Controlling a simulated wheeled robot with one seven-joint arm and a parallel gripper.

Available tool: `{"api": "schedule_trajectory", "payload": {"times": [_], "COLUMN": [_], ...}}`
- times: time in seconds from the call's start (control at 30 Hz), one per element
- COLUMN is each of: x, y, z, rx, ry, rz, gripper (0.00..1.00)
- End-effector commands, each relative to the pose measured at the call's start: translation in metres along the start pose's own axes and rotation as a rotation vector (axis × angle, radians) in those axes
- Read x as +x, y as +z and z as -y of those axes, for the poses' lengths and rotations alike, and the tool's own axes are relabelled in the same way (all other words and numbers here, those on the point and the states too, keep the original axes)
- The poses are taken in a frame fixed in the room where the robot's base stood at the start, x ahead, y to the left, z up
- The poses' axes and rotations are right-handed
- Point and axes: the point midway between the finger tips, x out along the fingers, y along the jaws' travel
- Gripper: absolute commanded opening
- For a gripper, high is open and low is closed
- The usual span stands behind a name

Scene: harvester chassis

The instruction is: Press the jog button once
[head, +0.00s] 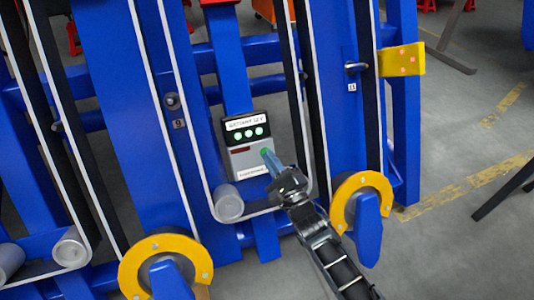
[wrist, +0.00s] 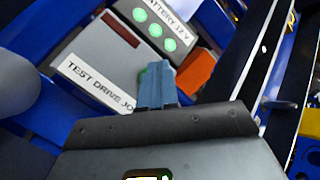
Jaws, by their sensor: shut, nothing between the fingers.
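A grey box (head: 247,160) with a dark red bar and a white label hangs on the blue chassis. In the wrist view the grey box (wrist: 95,52) has a label reading "TEST DRIVE JO", its end hidden by my gripper. A green button (head: 264,151) shows on the right of its face, and a green bit of it shows in the wrist view (wrist: 143,75), mostly hidden by the fingers. My gripper (head: 268,157) is shut and empty, its blue fingertips (wrist: 156,72) right at the button. I cannot tell whether they touch it.
Above is a black battery panel (head: 246,126) with three green lights. An orange block (wrist: 196,73) is close right of the fingers in the wrist view. Black belts in pale-edged loops, a grey roller (head: 228,203) and yellow rings (head: 362,201) surround the box. Open floor lies right.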

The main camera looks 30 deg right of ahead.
Motion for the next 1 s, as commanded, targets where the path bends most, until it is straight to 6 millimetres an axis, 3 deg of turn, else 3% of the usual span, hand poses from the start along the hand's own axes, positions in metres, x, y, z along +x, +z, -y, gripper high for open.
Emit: {"api": "schedule_trajectory", "payload": {"times": [1.0], "x": [0.0066], "y": [-0.0043], "z": [-0.0042], "rx": [0.0], "ry": [0.0], "rz": [0.0], "gripper": [0.0]}}
